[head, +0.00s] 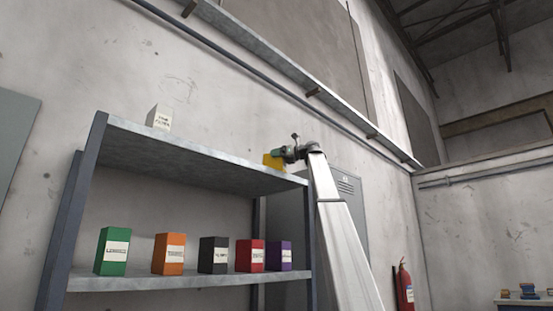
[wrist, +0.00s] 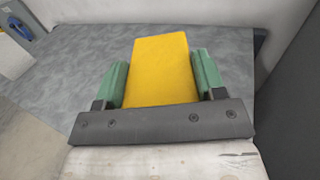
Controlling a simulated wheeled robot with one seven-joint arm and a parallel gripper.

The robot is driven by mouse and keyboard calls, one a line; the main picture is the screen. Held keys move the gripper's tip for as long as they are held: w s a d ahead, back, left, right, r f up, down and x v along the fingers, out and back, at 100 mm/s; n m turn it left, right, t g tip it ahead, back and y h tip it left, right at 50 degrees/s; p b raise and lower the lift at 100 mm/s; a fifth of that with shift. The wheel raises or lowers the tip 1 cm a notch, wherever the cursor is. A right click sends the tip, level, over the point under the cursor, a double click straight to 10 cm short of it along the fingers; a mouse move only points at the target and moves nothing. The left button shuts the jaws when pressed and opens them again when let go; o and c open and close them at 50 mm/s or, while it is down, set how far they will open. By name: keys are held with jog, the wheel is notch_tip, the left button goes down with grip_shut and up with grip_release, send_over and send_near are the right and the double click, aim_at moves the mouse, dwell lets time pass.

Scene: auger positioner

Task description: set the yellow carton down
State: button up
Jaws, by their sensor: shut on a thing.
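The yellow carton (wrist: 160,72) is between the green finger pads of my gripper (wrist: 158,78) in the wrist view. Both pads press on its sides. In the head view the yellow carton (head: 272,161) shows at the right end of the shelf unit's top shelf (head: 200,155), and my gripper (head: 282,154) is beside it. The grey top surface (wrist: 75,65) lies around and beneath the carton in the wrist view. I cannot tell whether the carton touches it.
A white carton (head: 159,117) stands at the left on the top shelf. The lower shelf holds green (head: 112,252), orange (head: 168,254), black (head: 213,255), red (head: 250,256) and purple (head: 279,256) cartons. The top shelf is bare between the white and yellow cartons. A wall lies behind.

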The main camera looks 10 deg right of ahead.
jog(key=o, duration=1.4)
jog(key=shift+f, duration=0.1)
jog(key=shift+c, duration=0.2)
jog(key=v, duration=1.2)
